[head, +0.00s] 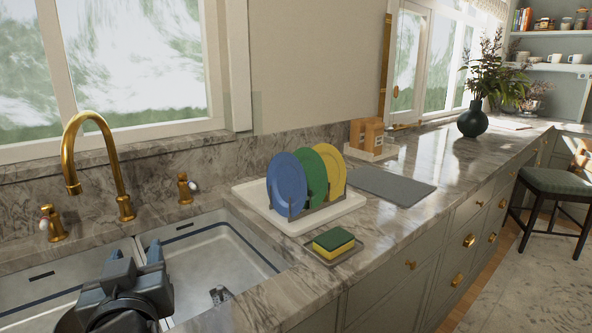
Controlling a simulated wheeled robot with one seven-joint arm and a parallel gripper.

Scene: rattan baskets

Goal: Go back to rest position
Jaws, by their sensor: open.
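My gripper (138,253) is in the head view at the lower left, above the double sink. Its two bluish fingertips stand apart and nothing shows between them. The lower part of my arm runs out of the bottom of the picture. A blue plate (286,184), a green plate (314,168) and a yellow plate (334,177) stand upright in a rack on a white tray (262,211), to the right of my gripper and apart from it.
The sink (205,262) lies under and right of my gripper. A brass faucet (108,150) rises behind it. A yellow-green sponge (333,241) sits on a small tray on the marble counter. A grey mat (390,186), wooden blocks (366,135) and a dark vase (473,121) stand farther right.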

